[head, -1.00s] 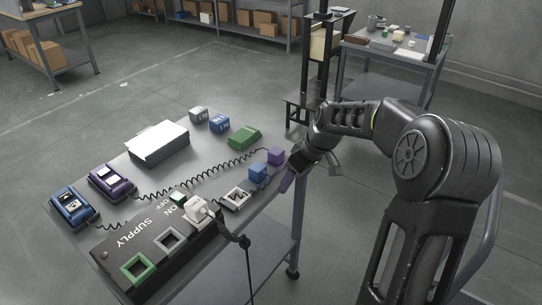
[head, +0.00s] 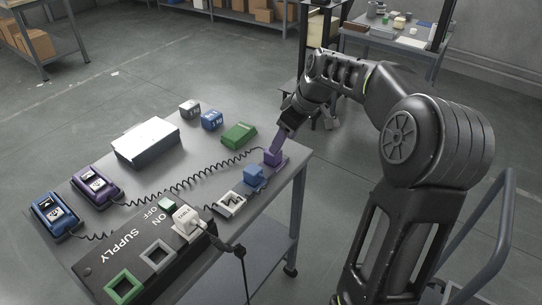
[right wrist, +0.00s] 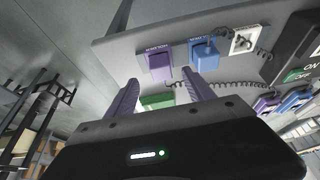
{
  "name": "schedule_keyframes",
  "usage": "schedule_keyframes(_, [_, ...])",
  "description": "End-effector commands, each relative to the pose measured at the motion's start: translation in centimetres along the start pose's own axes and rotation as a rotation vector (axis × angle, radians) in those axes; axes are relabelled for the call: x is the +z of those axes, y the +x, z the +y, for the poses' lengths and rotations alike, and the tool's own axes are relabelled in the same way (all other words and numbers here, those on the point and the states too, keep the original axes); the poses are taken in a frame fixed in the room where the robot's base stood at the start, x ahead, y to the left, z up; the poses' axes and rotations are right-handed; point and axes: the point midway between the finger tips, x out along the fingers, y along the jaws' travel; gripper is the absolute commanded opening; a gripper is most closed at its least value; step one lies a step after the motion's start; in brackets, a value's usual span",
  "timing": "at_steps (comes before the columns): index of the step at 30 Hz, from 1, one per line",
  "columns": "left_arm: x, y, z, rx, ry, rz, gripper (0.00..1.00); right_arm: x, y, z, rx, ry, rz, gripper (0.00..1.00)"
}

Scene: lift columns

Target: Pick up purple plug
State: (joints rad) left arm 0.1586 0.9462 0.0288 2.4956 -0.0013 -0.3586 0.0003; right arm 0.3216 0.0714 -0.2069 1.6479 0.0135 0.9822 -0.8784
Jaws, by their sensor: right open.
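The purple plug (head: 272,157) sits at the right edge of the table in the head view, at the end of a coiled black cord. It also shows in the right wrist view (right wrist: 159,64), on a labelled mount beside the blue plug. My right gripper (head: 281,139) is above and just behind the purple plug in the head view, with its purple fingers pointing down toward it. In the right wrist view the two fingers (right wrist: 160,82) are apart with nothing between them, and the plug shows beyond their tips. My left gripper is in neither view.
A blue plug (head: 254,177) stands close beside the purple one. A green block (head: 238,134) lies behind it. A white box (head: 146,141) and two handsets stand farther left.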

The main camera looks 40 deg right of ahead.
Motion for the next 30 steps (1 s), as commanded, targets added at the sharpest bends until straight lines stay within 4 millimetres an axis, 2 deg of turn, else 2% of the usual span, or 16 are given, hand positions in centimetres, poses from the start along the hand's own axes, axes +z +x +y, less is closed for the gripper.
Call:
schedule_keyframes(6, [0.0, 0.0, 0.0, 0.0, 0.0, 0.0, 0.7, 0.0, 2.2, 0.0, -0.001, -0.001, -0.002, 0.62])
schedule_keyframes(18, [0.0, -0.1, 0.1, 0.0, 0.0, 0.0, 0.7, 0.0, 2.9, -0.1, -0.001, 0.0, -0.002, 0.62])
schedule_keyframes(27, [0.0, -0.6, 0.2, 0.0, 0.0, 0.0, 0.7, -0.2, 6.9, -0.1, -0.003, 0.001, -0.002, 0.62])
schedule_keyframes(30, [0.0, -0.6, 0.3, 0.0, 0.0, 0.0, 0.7, -0.2, 7.6, -0.1, -0.002, 0.0, -0.002, 0.62])
